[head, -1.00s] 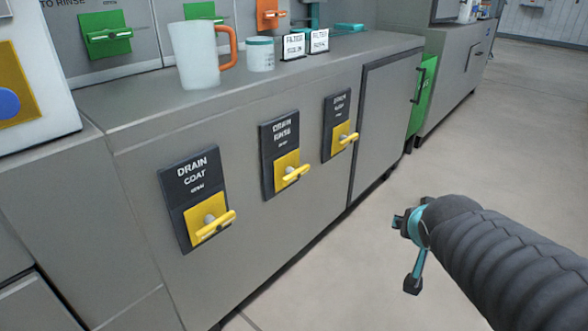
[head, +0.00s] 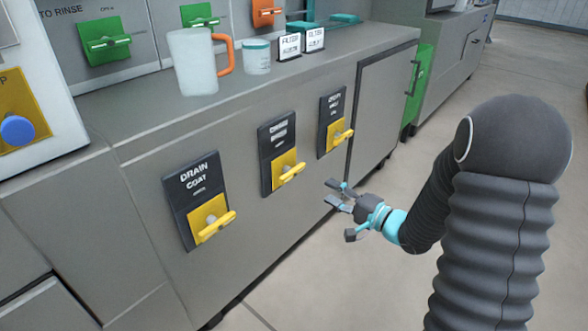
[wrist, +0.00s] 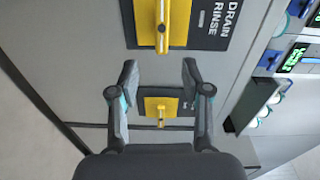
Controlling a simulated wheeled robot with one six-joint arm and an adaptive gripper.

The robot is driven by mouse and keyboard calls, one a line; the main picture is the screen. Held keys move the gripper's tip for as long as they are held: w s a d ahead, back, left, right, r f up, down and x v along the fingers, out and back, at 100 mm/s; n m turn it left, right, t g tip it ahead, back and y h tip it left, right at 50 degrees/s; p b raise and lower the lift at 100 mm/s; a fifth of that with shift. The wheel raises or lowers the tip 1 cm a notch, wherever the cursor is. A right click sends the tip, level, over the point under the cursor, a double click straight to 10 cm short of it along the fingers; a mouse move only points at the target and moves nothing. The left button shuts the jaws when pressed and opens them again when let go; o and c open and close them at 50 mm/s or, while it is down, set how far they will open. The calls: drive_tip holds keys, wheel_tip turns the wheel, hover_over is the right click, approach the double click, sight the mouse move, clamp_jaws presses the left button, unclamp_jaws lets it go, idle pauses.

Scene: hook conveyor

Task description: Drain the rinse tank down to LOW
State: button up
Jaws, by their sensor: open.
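The DRAIN RINSE valve, a dark plate (head: 277,142) with a yellow handle (head: 290,173), is the middle one of three on the grey cabinet front. In the wrist view its handle (wrist: 163,22) is at the top, with the DRAIN RINSE label beside it. My gripper (head: 339,195) is open and empty, apart from the cabinet front and to the right of the handle in the head view. In the wrist view my gripper (wrist: 160,74) has its fingers spread below that handle. No rinse tank level can be read.
The DRAIN COAT valve (head: 208,226) is to the left, and a third drain valve (head: 340,135) to the right. A mug (head: 195,62), a jar (head: 257,55) and small filter signs (head: 301,43) stand on the cabinet top. The floor in front is clear.

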sight(295, 174)
drive_tip(key=x, duration=1.3)
drive_tip(key=shift+s+a+r+b, duration=0.15)
drive_tip(key=shift+a+b, duration=0.15)
drive_tip(key=shift+a, duration=0.2)
drive_tip(key=shift+d, duration=0.1)
clamp_jaws()
